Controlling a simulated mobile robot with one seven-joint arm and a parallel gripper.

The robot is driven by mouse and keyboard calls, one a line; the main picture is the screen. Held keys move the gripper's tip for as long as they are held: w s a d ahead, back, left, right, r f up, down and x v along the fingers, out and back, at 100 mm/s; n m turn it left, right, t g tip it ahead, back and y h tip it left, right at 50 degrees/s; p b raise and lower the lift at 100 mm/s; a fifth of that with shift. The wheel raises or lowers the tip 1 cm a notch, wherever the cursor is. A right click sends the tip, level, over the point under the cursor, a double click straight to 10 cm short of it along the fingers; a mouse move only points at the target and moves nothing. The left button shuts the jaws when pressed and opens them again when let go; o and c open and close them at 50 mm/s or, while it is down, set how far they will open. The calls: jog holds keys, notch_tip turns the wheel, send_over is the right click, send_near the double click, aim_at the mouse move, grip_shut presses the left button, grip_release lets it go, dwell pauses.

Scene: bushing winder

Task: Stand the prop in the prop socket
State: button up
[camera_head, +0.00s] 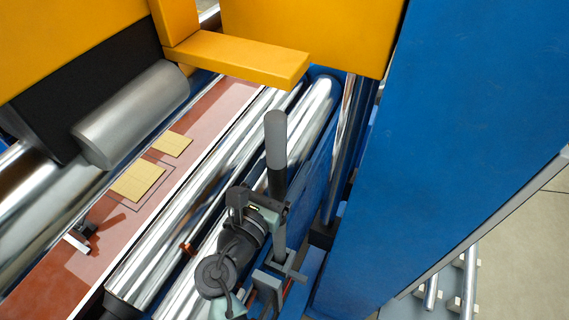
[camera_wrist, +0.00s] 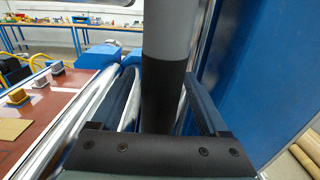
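The prop (camera_head: 276,140) is an upright rod with a light grey upper end and a dark lower part. In the wrist view the prop (camera_wrist: 167,85) stands between the fingers of my gripper (camera_wrist: 163,100), which appear to close on its sides. In the head view my gripper (camera_head: 275,208) is around the prop's dark part. A grey bracket (camera_head: 289,264), seemingly the prop socket, is just below my gripper. The prop's dark shaft runs down toward it, but I cannot tell whether its lower end is inside.
Shiny rollers (camera_head: 200,205) run diagonally left of my gripper. A red-brown table (camera_head: 60,280) with tan pads (camera_head: 137,181) lies beyond them. A tall blue panel (camera_head: 470,130) stands close on the right, and a yellow arm (camera_head: 250,62) overhangs behind the prop.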

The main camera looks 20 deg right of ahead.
jog(key=shift+f, duration=0.2)
jog(key=shift+s+a, duration=0.15)
jog(key=shift+a, duration=0.05)
jog(key=b+v, duration=0.4)
jog(key=v, duration=0.8)
jog(key=shift+s+a+r, duration=0.15)
jog(key=shift+a+r, duration=0.05)
